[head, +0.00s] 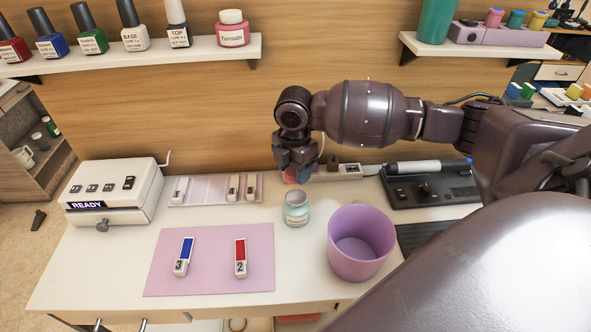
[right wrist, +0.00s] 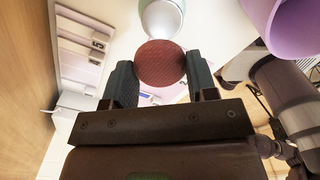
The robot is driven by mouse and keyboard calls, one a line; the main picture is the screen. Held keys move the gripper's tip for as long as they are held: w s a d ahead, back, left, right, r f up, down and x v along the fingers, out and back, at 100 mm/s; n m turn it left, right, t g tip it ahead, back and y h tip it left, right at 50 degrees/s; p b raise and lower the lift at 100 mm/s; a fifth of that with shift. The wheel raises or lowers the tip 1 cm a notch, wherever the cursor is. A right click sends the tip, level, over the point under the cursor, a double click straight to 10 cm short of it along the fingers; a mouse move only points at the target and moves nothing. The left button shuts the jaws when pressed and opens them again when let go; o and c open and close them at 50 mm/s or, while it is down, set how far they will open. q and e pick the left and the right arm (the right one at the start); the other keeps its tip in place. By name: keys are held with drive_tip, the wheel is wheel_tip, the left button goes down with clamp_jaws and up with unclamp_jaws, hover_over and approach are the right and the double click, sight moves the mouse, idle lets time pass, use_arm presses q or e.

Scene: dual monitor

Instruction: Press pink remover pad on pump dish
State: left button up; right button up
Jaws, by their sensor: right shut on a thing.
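My right gripper (head: 299,172) reaches in from the right, in the head view, behind the pump dish. It is shut on the round pink remover pad (right wrist: 161,63), which shows reddish between its two fingers in the right wrist view. In the head view only a small pink edge of the pad (head: 290,176) shows. The pump dish (head: 296,212) is a pale green-white jar with a round top, standing upright on the table. It also shows in the right wrist view (right wrist: 162,20), just beyond the pad. The pad looks apart from the dish. My left gripper is out of view.
A purple bin (head: 360,248) stands right of the dish. A pink mat (head: 210,284) holds blue and red numbered swatches. A white READY machine (head: 113,190), a pink rack (head: 212,201) and a dark tray (head: 430,194) stand along the back. Shelves hang above.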

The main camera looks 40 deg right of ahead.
sight(296, 197)
drive_tip(key=shift+d+n, duration=0.15)
drive_tip(key=shift+n, duration=0.15)
drive_tip(key=shift+s+d, duration=0.1)
drive_tip(key=shift+s, duration=0.15)
drive_tip(key=shift+f+n, duration=0.15)
drive_tip(key=shift+n, duration=0.15)
drive_tip(key=shift+f+b, duration=0.5)
drive_tip(key=shift+f, duration=0.05)
drive_tip(key=shift+f+b, duration=0.3)
drive_tip(key=shift+f, duration=0.05)
wheel_tip(296, 197, down, 3)
drive_tip(key=shift+r+b, duration=0.2)
drive_tip(key=shift+b, duration=0.8)
drive_tip(key=shift+f+b, duration=0.45)
drive_tip(key=shift+f, duration=0.1)
drive_tip(key=shift+w+f, duration=0.1)
drive_tip(key=shift+f, duration=0.1)
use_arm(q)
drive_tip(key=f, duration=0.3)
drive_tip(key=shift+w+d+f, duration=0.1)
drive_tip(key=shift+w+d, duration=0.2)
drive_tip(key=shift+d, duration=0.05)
